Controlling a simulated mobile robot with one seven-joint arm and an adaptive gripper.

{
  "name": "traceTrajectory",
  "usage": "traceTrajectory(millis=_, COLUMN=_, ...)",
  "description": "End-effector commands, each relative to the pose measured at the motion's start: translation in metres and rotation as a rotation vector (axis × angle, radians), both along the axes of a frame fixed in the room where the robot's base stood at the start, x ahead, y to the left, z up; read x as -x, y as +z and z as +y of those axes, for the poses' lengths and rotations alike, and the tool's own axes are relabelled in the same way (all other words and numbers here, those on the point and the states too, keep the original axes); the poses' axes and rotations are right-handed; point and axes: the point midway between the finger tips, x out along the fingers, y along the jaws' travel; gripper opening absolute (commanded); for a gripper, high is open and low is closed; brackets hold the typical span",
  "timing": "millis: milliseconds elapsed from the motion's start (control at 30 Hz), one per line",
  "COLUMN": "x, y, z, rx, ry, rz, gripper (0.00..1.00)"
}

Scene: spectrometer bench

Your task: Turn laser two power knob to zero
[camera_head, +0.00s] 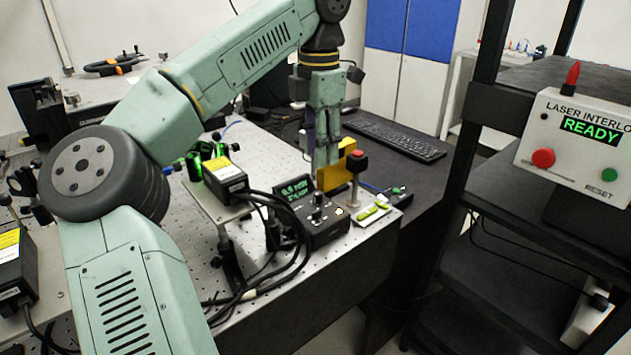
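A dark control box (326,226) stands near the front right corner of the perforated optical bench. Its tilted screen (294,189) shows green text, too small to read surely. Small knobs (316,214) stand on its top; I cannot read which one belongs to laser two. My gripper (325,168) points down just behind and above the box, apart from the knobs as far as I can see. Its fingers look close together, but their opening is unclear from this angle. A yellow block (344,168) shows beside the fingertips, partly hidden by them; I cannot tell whether they touch.
A black laser head (226,180) stands on a post left of the box, with thick cables (290,262) looping down. A red-button post (357,160) stands close right. A keyboard (395,135) lies behind. A laser interlock panel (575,145) reading READY hangs on the right rack.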

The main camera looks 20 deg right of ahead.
Motion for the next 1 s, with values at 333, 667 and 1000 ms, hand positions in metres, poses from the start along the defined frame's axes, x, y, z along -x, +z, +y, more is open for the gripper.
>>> traceTrajectory(millis=333, x=0.001, y=-0.064, z=0.000, rx=0.002, ry=-0.003, rz=0.004, gripper=0.35)
traceTrajectory(millis=667, x=0.001, y=-0.089, z=0.000, rx=0.002, ry=-0.002, rz=0.002, gripper=0.35)
traceTrajectory(millis=1000, x=0.001, y=-0.089, z=0.000, rx=0.002, ry=-0.002, rz=0.002, gripper=0.27)
